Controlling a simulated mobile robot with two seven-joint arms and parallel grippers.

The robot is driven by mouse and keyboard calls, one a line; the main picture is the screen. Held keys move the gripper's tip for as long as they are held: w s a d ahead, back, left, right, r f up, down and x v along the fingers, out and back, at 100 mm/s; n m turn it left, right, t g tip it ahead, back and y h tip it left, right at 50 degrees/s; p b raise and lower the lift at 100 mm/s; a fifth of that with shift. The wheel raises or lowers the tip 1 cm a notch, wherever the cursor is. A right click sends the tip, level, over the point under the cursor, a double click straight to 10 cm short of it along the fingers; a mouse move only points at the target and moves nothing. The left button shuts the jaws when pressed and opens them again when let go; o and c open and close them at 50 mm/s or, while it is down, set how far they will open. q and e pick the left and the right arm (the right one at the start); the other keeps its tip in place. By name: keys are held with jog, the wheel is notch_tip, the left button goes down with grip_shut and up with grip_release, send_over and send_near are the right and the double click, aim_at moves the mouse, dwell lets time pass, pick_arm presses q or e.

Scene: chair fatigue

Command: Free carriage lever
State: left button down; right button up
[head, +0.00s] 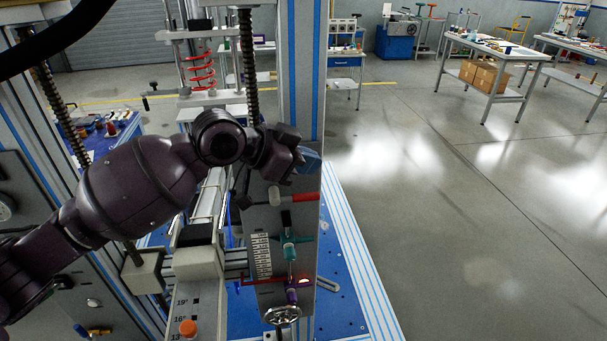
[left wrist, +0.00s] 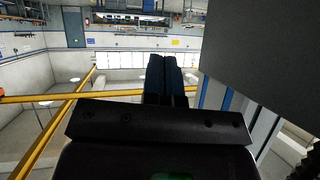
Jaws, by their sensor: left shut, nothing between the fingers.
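My left arm comes in from the left in the head view, and its gripper (head: 308,162) is beside the blue-edged upright of the test machine. In the left wrist view the two dark fingers (left wrist: 166,80) are together with nothing between them. Just below the gripper, a lever with a red grip (head: 303,198) lies across the grey panel, with a dark knob (head: 274,195) at its left. The gripper appears apart from this lever. I cannot tell which is the carriage lever.
A white scale (head: 261,255) is on the panel, with a round metal knob (head: 282,315) below. A blue base plate (head: 345,312) lies underneath. A red spring (head: 201,72) stands behind. The floor (head: 440,215) at right is clear, with worktables (head: 495,48) farther back.

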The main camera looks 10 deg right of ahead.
pick_arm(q)
notch_tip(320, 180, up, 7)
jog(key=s, duration=0.1)
jog(key=shift+s+d+b, duration=0.15)
jog(key=shift+d+b, duration=0.05)
jog(key=shift+b, duration=0.25)
pick_arm(e)
jog(key=shift+w+r, duration=0.2)
jog(key=shift+w, duration=0.65)
jog(key=shift+s+d+f, duration=0.1)
jog(key=shift+f, duration=0.05)
